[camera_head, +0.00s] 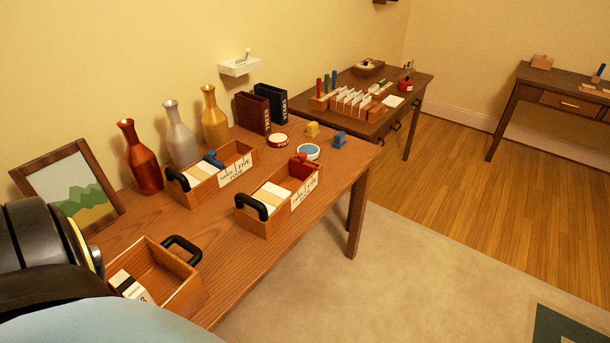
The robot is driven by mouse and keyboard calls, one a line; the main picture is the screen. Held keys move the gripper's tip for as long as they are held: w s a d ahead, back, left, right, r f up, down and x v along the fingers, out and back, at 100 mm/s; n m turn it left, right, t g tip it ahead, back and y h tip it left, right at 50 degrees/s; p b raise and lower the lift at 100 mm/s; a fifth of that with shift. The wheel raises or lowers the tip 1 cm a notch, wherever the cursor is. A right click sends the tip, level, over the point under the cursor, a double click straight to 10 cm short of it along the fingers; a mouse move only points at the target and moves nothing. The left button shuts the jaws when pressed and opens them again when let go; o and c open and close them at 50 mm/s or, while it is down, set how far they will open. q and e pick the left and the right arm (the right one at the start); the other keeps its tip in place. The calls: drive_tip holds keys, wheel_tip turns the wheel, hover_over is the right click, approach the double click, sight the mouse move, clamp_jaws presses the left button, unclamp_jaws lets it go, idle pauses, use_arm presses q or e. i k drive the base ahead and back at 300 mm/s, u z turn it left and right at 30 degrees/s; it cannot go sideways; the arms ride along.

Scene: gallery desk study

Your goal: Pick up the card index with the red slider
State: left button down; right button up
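The card index with the red slider (253,220) is an open wooden box near the front edge of the brown desk. It has a black handle at its near left end and pale cards inside. Its red slider (304,162) stands at the far right end, and a white label with "FIVE" is on its long side. A similar card index with a blue slider (207,192) stands just behind it to the left. Neither of my grippers shows; a dark arm part of mine (40,245) covers the lower left.
Another wooden box (184,297) with a black handle stands at the near left. A picture frame, three vases (141,158), dark binders and small red, yellow and blue items line the desk (285,238). Two more desks stand farther off. Open carpet (400,260) lies to the right.

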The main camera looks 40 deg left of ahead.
sight(262, 212)
drive_tip(key=i, duration=1.95)
drive_tip(key=u, duration=3.1)
